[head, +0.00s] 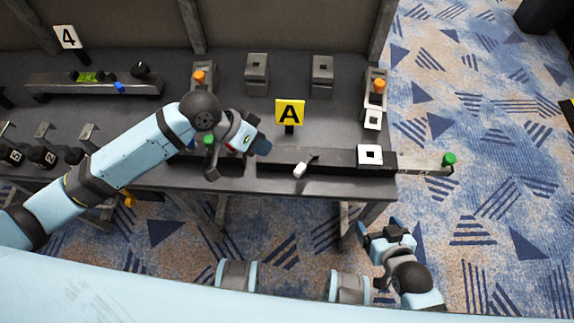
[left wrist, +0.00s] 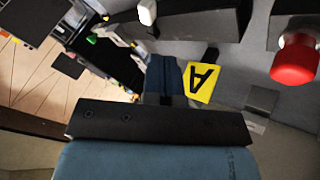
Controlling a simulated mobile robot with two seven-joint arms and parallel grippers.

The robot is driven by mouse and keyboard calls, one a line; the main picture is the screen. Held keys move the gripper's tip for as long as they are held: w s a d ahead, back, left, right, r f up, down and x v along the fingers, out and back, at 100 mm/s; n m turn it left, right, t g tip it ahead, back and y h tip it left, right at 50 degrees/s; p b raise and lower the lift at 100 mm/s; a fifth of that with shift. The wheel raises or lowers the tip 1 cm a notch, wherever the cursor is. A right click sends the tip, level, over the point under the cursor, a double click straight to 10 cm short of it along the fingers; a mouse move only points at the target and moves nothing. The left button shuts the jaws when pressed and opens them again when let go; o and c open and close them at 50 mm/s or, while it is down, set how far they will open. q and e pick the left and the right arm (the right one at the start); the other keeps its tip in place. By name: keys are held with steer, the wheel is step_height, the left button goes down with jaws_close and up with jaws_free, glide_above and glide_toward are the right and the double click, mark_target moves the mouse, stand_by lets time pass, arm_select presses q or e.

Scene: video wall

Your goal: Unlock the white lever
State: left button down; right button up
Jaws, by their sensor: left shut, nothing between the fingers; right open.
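The white lever (head: 300,170) is a small white-tipped handle on the dark bar along the table's front edge, below the yellow "A" sign. What looks like its white tip also shows at the top of the left wrist view (left wrist: 147,12). My left gripper (head: 262,147) is shut and empty, up and to the left of the lever, apart from it in the picture. Its closed blue fingers show in the left wrist view (left wrist: 167,78) beside the "A" sign. My right gripper (head: 378,230) is open and empty, off the table's front edge at the right.
The yellow "A" sign (head: 289,112) stands behind the lever. A red knob (left wrist: 296,60) is at the right of the left wrist view. A green knob (head: 449,159) sits on an arm sticking out past the table's right end. Grey blocks (head: 257,72) stand at the back.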

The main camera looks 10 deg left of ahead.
mark_target(307, 162)
arm_select(q)
steer(key=shift+a, duration=0.2)
steer(key=shift+d, duration=0.1)
arm_select(e)
steer(key=shift+f, duration=0.15)
arm_select(q)
steer(key=x, duration=0.9)
steer(key=shift+s+d+f+b, duration=0.1)
steer(key=shift+d+f+b, duration=0.05)
steer(key=shift+f+b, duration=0.3)
arm_select(e)
steer(key=shift+f, duration=0.25)
